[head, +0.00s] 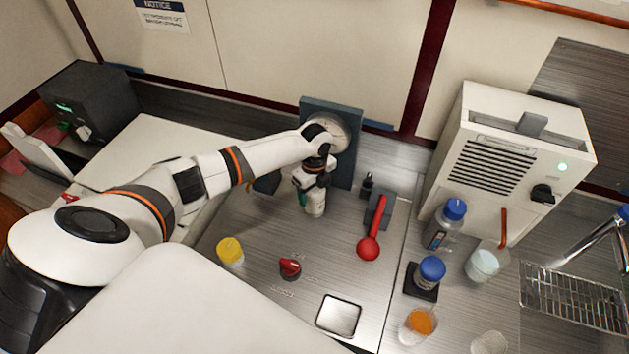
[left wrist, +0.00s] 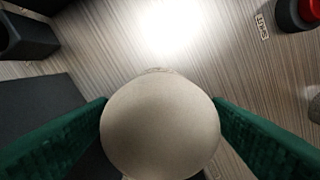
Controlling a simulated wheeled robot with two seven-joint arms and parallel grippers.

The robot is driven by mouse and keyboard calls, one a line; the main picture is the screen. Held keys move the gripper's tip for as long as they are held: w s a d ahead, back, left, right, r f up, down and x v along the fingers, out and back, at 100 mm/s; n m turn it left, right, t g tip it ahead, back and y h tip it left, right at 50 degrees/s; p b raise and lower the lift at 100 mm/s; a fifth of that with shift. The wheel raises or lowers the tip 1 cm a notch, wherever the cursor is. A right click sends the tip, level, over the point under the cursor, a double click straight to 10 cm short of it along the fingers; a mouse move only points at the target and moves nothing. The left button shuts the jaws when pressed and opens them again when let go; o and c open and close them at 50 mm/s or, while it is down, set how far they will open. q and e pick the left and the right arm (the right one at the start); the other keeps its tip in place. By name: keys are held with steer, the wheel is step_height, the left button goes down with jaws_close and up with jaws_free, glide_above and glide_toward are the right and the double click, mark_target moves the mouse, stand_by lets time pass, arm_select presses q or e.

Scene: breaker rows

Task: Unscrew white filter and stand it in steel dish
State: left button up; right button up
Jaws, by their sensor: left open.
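The white filter (head: 315,209) hangs or stands below my left gripper in the head view; whether it is still joined to its mount I cannot tell. My left gripper (head: 312,191) is above it, pointing down and open. In the left wrist view the filter (left wrist: 160,125) shows as a large pale round top between the two green fingers of the gripper (left wrist: 160,112), one on each side, close to its edges. The square steel dish (head: 339,315) lies empty at the front of the bench. My right gripper is not in view.
A red lever (head: 368,247) is right of the filter, a red knob (head: 290,268) and a yellow-capped jar (head: 230,250) nearer the front. A round gauge (head: 338,132) stands behind. Blue-capped bottles (head: 431,270) and a white machine (head: 510,150) are at the right.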

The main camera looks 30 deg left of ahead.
arm_select(q)
steer(key=shift+m, duration=1)
steer(key=shift+c, duration=0.2)
